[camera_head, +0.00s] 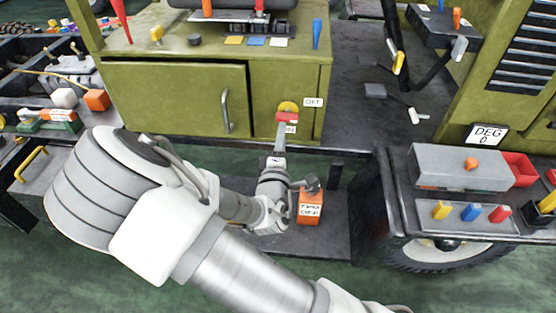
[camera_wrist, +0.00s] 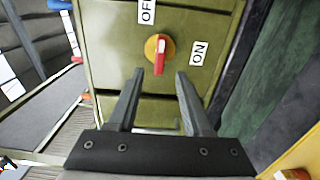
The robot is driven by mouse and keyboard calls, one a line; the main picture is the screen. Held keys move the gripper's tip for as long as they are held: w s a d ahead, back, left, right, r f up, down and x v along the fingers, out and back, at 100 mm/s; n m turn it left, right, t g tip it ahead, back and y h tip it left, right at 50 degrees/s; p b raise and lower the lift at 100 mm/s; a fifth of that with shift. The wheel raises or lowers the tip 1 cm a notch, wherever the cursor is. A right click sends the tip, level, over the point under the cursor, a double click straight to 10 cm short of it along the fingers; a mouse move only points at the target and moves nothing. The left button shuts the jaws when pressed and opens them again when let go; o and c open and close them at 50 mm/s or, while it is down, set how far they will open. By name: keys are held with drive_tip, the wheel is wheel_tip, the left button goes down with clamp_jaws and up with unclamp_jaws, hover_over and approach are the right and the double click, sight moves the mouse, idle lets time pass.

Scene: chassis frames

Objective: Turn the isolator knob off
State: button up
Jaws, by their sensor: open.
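The isolator knob (camera_wrist: 159,62) has a red handle with a white patch on a round yellow plate (camera_wrist: 151,47), on a green cabinet face. Its red end points toward my gripper in the wrist view. The OFF label (camera_wrist: 147,11) and the ON label (camera_wrist: 198,53) sit beside it. In the head view the red knob (camera_head: 287,117) is partly behind my gripper (camera_head: 281,128). In the wrist view my gripper (camera_wrist: 159,73) is open, its fingertips either side of the knob's red end in the picture. I cannot tell whether they touch it.
The green cabinet (camera_head: 180,98) has a door with a metal handle (camera_head: 226,111) left of the knob. An orange labelled box (camera_head: 310,207) stands below, close to my wrist. A grey unit with a DEG sign (camera_head: 486,135) and coloured blocks are at the right.

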drive_tip(key=s, duration=0.9)
drive_tip(key=shift+a, duration=0.15)
drive_tip(key=s+d+r+m+g+y+p, duration=0.2)
drive_tip(key=d+r+m+g+p, duration=0.1)
drive_tip(key=r+m+g, duration=0.35)
drive_tip(key=s+d+r+m+g+y+p, duration=0.1)
drive_tip(key=d+r+m+g+y+p, duration=0.15)
drive_tip(key=r+m+g+p, duration=0.35)
drive_tip(key=s+d+r+m+h, duration=0.4)
drive_tip(key=s+d+r+m, duration=0.1)
drive_tip(key=s+d+r, duration=0.7)
drive_tip(key=v, duration=0.2)
drive_tip(key=shift+s+d+r, duration=0.2)
